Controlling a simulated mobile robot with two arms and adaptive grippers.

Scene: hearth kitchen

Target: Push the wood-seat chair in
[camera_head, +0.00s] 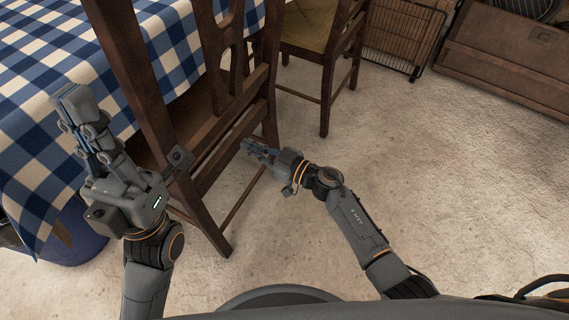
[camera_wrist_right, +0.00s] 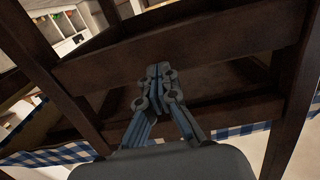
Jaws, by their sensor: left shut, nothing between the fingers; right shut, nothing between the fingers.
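The wood-seat chair (camera_head: 135,62) is dark brown and stands at the table with its back toward me. Its seat is mostly hidden behind the back slats. My left gripper (camera_head: 72,105) is shut and empty, in front of the left side of the chair back and the tablecloth. My right gripper (camera_head: 248,147) is shut and empty, low at the right side of the chair. In the right wrist view, my right gripper (camera_wrist_right: 158,70) points at a dark wooden rail of the chair (camera_wrist_right: 190,48). I cannot tell whether either gripper touches the chair.
The table has a blue and white checked cloth (camera_head: 50,55). A second chair with a woven seat (camera_head: 308,25) stands beyond. A wire crate (camera_head: 398,35) and a brown case (camera_head: 505,55) are at the back right. A blue tub (camera_head: 75,240) sits at left. The floor (camera_head: 440,150) at right is clear.

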